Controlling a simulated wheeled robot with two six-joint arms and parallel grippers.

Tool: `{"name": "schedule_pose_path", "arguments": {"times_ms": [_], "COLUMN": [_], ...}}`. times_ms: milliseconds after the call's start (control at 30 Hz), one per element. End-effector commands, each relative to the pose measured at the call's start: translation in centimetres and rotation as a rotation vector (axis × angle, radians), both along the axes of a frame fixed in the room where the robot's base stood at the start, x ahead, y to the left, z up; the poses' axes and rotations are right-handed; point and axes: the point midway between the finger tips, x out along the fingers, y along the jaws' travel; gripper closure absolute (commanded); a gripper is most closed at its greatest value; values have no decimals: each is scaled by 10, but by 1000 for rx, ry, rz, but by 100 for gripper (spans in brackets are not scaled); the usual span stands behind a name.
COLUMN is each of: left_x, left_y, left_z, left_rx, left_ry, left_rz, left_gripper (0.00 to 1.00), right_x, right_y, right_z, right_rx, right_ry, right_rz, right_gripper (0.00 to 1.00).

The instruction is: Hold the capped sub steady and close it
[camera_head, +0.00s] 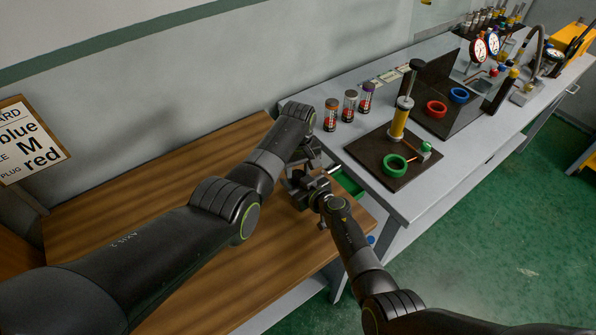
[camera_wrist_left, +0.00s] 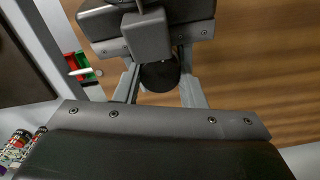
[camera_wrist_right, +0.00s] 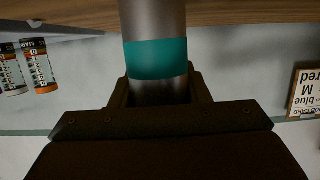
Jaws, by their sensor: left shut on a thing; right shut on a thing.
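The capped sub (camera_wrist_right: 155,58) shows in the right wrist view as a grey metal cylinder with a teal band and a black section. My right gripper (camera_wrist_right: 160,92) is shut on the black section; in the head view that gripper (camera_head: 306,187) is over the wooden table. My left gripper (camera_head: 310,153) is just beyond it. In the left wrist view a round black end (camera_wrist_left: 160,76), apparently of the sub, sits between the left fingers (camera_wrist_left: 160,90), and they are shut on it. The grippers hide most of the sub in the head view.
A grey bench (camera_head: 300,101) adjoins the wooden table (camera_head: 150,180). On it stand several labelled canisters (camera_head: 350,106), a dark board (camera_head: 375,171) with a yellow cylinder (camera_head: 400,122) and green ring (camera_head: 395,165), and red (camera_head: 437,109) and blue rings (camera_head: 459,95). A green tray (camera_head: 346,182) lies close beside the grippers.

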Motion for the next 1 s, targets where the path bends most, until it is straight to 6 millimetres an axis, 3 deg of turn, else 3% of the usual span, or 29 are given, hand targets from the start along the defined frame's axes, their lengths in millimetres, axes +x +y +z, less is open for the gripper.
{"name": "schedule_pose_path", "arguments": {"times_ms": [267,300,433,733,1000], "left_x": [0,0,0,0,1], "left_y": [0,0,0,0,0], "left_z": [0,0,0,3,36], "left_rx": [0,0,0,-1,-1], "left_ry": [-1,-1,-1,-1,-3], "left_rz": [-7,-7,-6,-6,-5], "left_gripper": [91,58,42,42,42], "right_x": [0,0,0,0,0], "right_y": [0,0,0,0,0], "right_z": [0,0,0,0,0], "right_rx": [0,0,0,0,0], "right_ry": [0,0,0,0,0], "right_rz": [0,0,0,0,0], "right_gripper": [100,100,100,100,100]}}
